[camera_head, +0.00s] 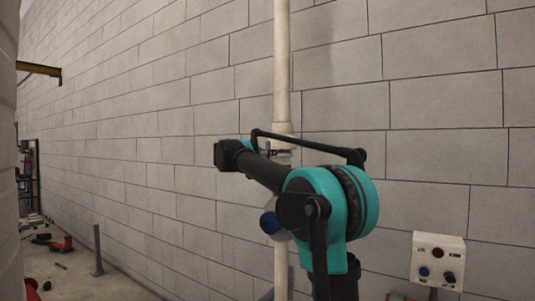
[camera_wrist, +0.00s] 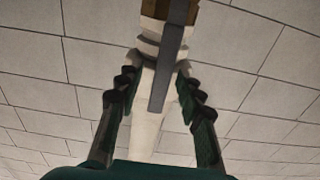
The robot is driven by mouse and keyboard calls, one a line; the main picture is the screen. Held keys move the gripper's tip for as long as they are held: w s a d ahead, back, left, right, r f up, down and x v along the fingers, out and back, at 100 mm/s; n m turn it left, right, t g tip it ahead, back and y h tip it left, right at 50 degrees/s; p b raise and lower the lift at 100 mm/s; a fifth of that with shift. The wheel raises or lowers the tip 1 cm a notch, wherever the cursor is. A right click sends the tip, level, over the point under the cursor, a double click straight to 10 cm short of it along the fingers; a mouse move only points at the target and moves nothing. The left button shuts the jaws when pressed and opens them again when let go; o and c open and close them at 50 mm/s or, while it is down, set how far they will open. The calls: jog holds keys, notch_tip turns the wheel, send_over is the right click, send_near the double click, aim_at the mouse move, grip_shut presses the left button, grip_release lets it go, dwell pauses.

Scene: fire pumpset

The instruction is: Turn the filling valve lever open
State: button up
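The filling valve lever (camera_wrist: 158,88) is a long grey bar in front of the pale vertical pipe (camera_wrist: 148,120) in the wrist view. Its upper end meets a brownish fitting (camera_wrist: 180,12) at the top. My gripper (camera_wrist: 155,78) has its two dark fingers apart, one on each side of the lever and pipe. I see gaps between the fingers and the lever, so it is open and holds nothing. In the head view the pipe (camera_head: 281,65) runs down the wall. A small dark part shows at the pipe by my wrist, but my arm largely hides the valve and my fingers.
A grey block wall (camera_head: 430,110) stands close behind the pipe. A control box (camera_head: 438,262) with knobs and a red button is at lower right. A short grey post (camera_head: 98,250) and red tools (camera_head: 62,244) are on the floor at left.

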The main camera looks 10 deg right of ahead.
jog(key=v, duration=1.1)
jog(key=shift+s+a, duration=0.25)
jog(key=shift+r, duration=0.15)
jog(key=s+d+f+n+g+y, duration=0.15)
jog(key=s+d+f, duration=0.25)
jog(key=f, duration=0.8)
jog(key=s+d+f+n+g+y, duration=0.1)
jog(key=s+d+f+g+y, duration=0.3)
jog(key=f, duration=0.7)
jog(key=s+d+f+n+g, duration=0.1)
jog(key=s+d+f+n, duration=0.3)
jog(key=f, duration=0.8)
jog(key=s+a+f+n+g+y, duration=0.1)
jog(key=s+a+f+y, duration=0.2)
jog(key=s+f, duration=0.9)
jog(key=s+a+f+n+g+y, duration=0.1)
jog(key=s+a+f+y, duration=0.2)
jog(key=s+f, duration=0.9)
jog(key=shift+f+n+y, duration=0.35)
jog(key=shift+f+y, duration=0.3)
jog(key=shift+f, duration=0.1)
jog(key=shift+a, duration=0.2)
